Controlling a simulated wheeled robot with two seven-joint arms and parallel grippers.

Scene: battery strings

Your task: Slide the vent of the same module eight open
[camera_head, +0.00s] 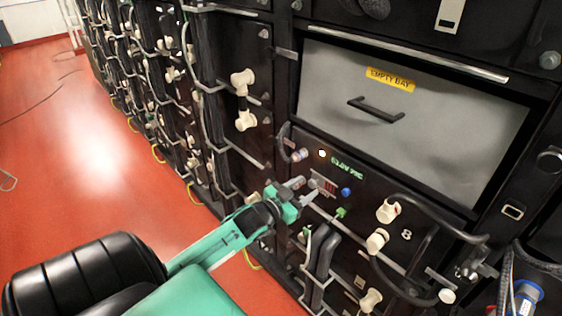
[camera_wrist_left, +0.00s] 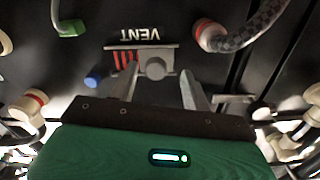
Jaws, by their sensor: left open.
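The vent (camera_head: 323,185) is a small grey plate with red slots on the black module face marked 8 (camera_head: 406,235). In the left wrist view the vent (camera_wrist_left: 124,60) appears upside down under its VENT label (camera_wrist_left: 140,34). Red slots show at its left, and a round grey knob (camera_wrist_left: 155,68) stands on its slider. My left gripper (camera_head: 302,190) is at the vent in the head view. In the wrist view the open left gripper (camera_wrist_left: 159,80) has a finger on either side of the knob, with gaps visible. My right gripper is not in view.
A blue knob (camera_head: 346,192) and a green plug (camera_head: 340,212) are close to the vent. White connectors (camera_head: 388,211) and black cables (camera_head: 440,215) stand out at the right. A grey bay cover labelled EMPTY BAY (camera_head: 440,120) is above.

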